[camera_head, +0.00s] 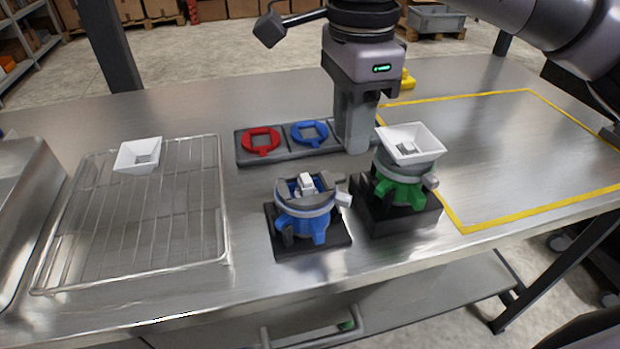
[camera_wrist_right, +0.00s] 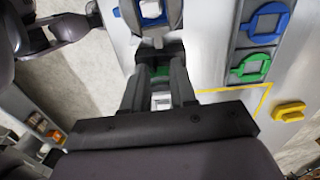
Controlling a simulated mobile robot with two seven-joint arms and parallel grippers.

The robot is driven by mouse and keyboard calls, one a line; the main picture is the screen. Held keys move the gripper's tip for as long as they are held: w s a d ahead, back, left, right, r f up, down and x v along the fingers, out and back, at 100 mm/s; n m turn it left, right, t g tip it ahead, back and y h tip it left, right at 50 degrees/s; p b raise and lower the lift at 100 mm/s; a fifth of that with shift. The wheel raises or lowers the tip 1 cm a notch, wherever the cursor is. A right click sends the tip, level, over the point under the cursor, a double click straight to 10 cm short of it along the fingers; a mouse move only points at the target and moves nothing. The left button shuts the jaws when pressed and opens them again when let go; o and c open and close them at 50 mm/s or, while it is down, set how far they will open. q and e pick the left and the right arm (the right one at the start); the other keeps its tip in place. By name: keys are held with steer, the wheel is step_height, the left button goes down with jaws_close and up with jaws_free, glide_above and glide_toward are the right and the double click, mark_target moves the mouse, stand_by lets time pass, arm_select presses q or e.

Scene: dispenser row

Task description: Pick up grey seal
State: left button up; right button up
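I cannot pick out a loose grey seal. In the head view, a dark tray (camera_head: 243,152) holds a red ring-shaped seal (camera_head: 261,139) and a blue seal (camera_head: 310,132). Its right part is behind my right gripper (camera_head: 357,145). The right wrist view shows the blue seal (camera_wrist_right: 265,22) and a green seal (camera_wrist_right: 252,68) on the tray. Grey parts top the blue dispenser (camera_head: 302,222).
A green dispenser (camera_head: 398,190) with a white funnel (camera_head: 410,142) stands just right of and in front of my gripper. A wire rack (camera_head: 225,200) with another white funnel (camera_head: 137,155) is at left. A yellow-lined area (camera_head: 500,150) at right is clear.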

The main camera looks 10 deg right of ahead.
mark_target(344, 176)
steer(key=f, duration=0.6)
steer(key=shift+a, duration=0.2)
jaws_close()
steer(key=shift+r, duration=0.15)
